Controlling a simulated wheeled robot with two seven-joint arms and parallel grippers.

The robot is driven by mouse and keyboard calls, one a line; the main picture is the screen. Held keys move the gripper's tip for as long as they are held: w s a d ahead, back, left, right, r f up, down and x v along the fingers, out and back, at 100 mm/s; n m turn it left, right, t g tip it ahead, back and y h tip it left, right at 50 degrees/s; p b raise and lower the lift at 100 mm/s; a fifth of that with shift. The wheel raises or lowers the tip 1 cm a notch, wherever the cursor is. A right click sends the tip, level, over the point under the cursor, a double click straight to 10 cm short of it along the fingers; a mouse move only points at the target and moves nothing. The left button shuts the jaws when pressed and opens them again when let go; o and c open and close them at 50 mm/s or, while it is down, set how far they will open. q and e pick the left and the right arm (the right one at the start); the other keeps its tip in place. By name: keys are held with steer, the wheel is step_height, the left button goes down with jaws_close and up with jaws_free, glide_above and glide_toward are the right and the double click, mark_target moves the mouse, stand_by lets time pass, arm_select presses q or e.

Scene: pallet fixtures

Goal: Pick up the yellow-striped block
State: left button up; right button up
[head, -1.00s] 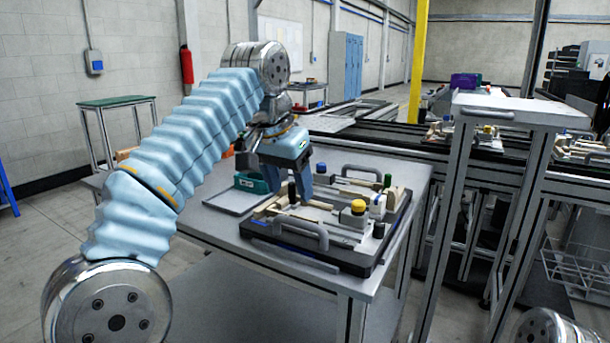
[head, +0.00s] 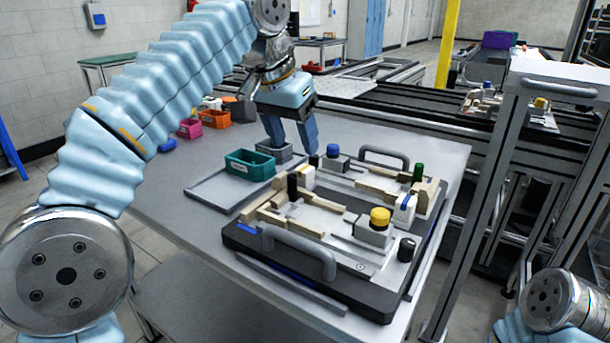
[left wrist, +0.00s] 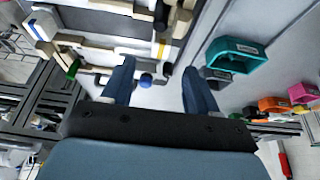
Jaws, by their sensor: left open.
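The yellow-striped block (head: 307,178) looks like a small white piece at the back left of the pallet fixture (head: 350,284), beside a black peg (head: 292,187). In the left wrist view its yellow stripe (left wrist: 161,48) shows just beyond my fingertips, between the two finger lines. My left gripper (head: 304,155) is open and empty, pointing down above the fixture's back left edge. The fingers stand apart from the block; exact height is hard to tell. My right arm shows at the lower right, with its gripper out of the picture.
A blue-knobbed grey piece (head: 334,158) stands close to my left fingers. A teal bin (head: 250,166) and a grey bin (head: 272,150) are left of them. The fixture has raised handles (head: 300,245), a yellow-knobbed block (head: 374,226) and a blue-striped white block (head: 404,208).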

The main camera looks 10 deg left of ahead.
mark_target(303, 169)
arm_select(q)
steer(key=b+x, duration=0.1)
steer(key=x, duration=0.7)
steer(key=shift+w+f, duration=0.1)
steer(key=shift+w, duration=0.15)
steer(key=shift+c, duration=0.4)
steer(key=c, duration=0.9)
